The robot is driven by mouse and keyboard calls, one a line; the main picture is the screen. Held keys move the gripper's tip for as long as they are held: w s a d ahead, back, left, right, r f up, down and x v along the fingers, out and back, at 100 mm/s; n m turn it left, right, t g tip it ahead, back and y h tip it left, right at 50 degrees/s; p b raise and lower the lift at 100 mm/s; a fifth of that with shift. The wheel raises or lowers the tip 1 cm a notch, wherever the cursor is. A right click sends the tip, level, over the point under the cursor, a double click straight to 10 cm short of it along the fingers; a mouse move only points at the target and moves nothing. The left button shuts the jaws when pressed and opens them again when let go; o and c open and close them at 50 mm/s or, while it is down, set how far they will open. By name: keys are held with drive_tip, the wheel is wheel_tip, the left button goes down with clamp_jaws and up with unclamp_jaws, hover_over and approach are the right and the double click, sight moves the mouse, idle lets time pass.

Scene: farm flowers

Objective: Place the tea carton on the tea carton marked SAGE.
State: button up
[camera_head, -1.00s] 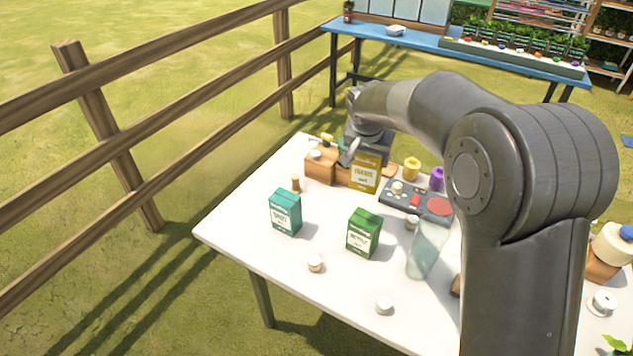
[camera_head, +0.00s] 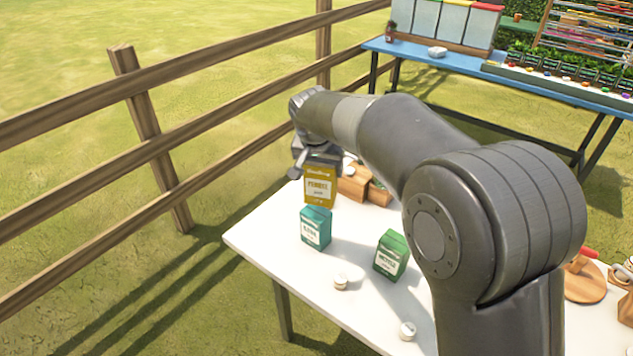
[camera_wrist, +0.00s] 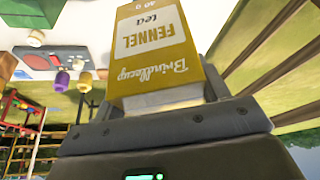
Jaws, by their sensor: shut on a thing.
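My gripper (camera_head: 317,162) is shut on the yellow tea carton (camera_head: 319,190), whose label reads FENNEL in the wrist view (camera_wrist: 155,45). The carton hangs upright in the head view, with its lower edge just above or behind the top of a teal carton (camera_head: 315,230). I cannot tell whether the two touch. The teal carton stands on the white table; its label is too small to read surely. A green carton (camera_head: 391,255), which seems to read NETTLE, stands to its right. The wrist view does not show the teal carton.
Wooden boxes (camera_head: 354,187) stand on the white table (camera_head: 262,234) behind and right of the held carton. Small white-topped jars (camera_head: 341,282) stand near the front edge. A wooden fence (camera_head: 148,150) runs along the left. My arm hides the table's right part.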

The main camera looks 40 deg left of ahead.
sight(316, 181)
drive_tip(key=shift+s+a+f, duration=0.2)
drive_tip(key=shift+a+f, duration=0.25)
drive_tip(key=shift+a, duration=0.15)
drive_tip(key=shift+f, duration=1.95)
drive_tip(key=shift+f, duration=0.15)
drive_tip(key=o, duration=1)
